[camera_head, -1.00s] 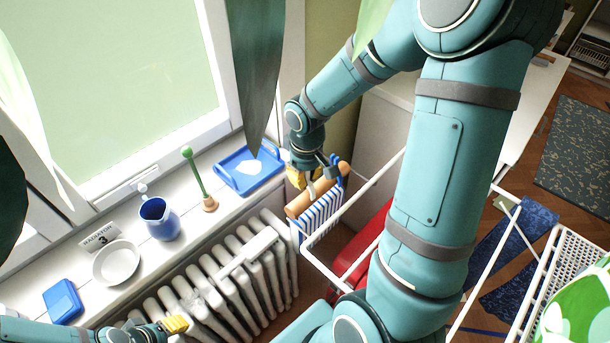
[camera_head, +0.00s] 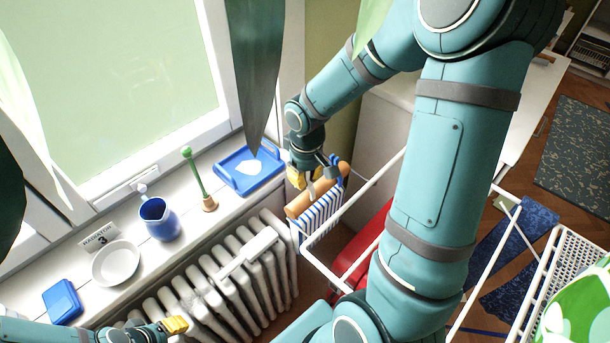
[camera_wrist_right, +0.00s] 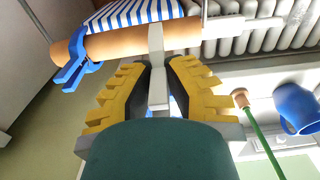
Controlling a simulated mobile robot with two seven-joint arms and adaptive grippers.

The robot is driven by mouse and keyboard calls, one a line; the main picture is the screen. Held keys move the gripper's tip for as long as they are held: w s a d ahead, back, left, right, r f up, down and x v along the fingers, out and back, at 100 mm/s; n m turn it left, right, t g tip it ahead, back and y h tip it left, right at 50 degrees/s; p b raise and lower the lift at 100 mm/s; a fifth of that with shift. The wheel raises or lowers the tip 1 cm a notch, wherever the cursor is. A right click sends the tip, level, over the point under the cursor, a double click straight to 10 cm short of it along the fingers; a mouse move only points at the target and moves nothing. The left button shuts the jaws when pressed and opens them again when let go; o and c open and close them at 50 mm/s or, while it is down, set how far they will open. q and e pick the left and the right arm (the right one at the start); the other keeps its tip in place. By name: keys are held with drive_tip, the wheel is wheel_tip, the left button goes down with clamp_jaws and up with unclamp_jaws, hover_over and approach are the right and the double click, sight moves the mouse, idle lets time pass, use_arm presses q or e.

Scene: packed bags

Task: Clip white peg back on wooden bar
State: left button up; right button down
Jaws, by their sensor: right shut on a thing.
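The wooden bar (camera_head: 305,203) lies beside the radiator's right end, with a blue-and-white striped cloth (camera_head: 322,213) hanging from it. It also shows in the right wrist view (camera_wrist_right: 115,46). My right gripper (camera_head: 309,182) is shut on the white peg (camera_wrist_right: 158,88), which stands between its yellow fingers. The peg's far end overlaps the bar in the right wrist view; I cannot tell whether its jaws grip the bar. A blue peg (camera_wrist_right: 72,68) sits on the bar's other end. My left gripper (camera_head: 174,325) is at the lower left; its opening is unclear.
A white radiator (camera_head: 215,290) stands below the sill. The sill holds a blue tray (camera_head: 250,168), a blue jug (camera_head: 160,219), a white bowl (camera_head: 116,263), a blue box (camera_head: 62,302) and a green-stemmed item (camera_head: 195,175). White rack rails (camera_head: 355,200) pass right of the bar.

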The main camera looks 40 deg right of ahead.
sight(305, 196)
drive_tip(key=shift+f+b, duration=1.85)
drive_tip(key=shift+f, duration=0.35)
idle(0.5)
drive_tip(key=c, duration=1)
unclamp_jaws()
drive_tip(key=shift+r, duration=0.1)
drive_tip(key=r, duration=1.2)
drive_tip(key=shift+s, duration=0.2)
